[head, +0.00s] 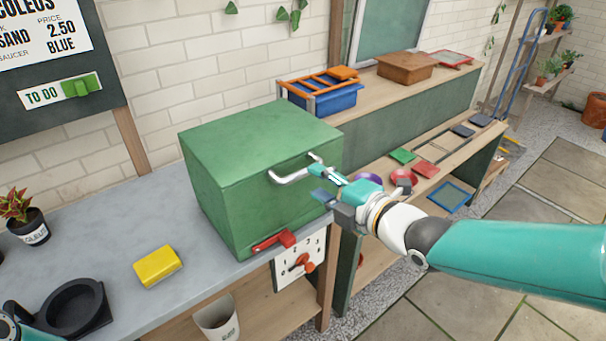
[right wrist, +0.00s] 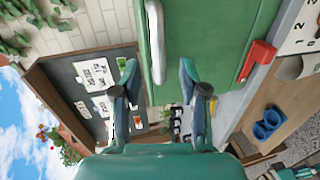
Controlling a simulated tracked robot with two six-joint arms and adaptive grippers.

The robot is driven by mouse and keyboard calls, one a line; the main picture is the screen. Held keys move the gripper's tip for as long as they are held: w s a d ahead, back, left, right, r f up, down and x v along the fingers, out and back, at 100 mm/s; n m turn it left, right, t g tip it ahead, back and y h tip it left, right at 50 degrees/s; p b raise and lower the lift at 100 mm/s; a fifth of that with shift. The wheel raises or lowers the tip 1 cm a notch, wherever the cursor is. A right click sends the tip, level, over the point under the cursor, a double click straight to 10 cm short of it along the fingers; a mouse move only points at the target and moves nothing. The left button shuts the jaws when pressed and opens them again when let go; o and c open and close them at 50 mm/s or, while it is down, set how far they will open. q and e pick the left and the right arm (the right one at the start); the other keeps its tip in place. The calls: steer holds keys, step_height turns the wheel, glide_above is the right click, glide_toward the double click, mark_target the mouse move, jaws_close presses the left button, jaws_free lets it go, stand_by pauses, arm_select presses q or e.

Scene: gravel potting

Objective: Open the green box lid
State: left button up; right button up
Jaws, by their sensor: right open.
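The green box (head: 235,185) stands on the grey bench top. Its lid (head: 260,125) looks shut, and no gap shows. A silver bar handle (head: 292,176) is on the box's front face. My right gripper (head: 325,180) is open, with its fingertips close to the right end of the handle. In the right wrist view, the handle (right wrist: 156,45) lies ahead between my spread fingers (right wrist: 153,75), and I see no grip on it. Whether a finger touches it, I cannot tell. My left gripper is out of view.
A red latch-like part (head: 272,241) is low on the box front, above a numbered dial plate (head: 300,262). A yellow block (head: 158,266) and a black dish (head: 75,308) lie on the bench to the left. A blue crate (head: 335,99) stands behind.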

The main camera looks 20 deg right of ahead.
mark_target(305, 175)
steer(key=x, duration=0.6)
steer(key=shift+w+p, duration=0.15)
steer(key=shift+p, duration=0.2)
jaws_close()
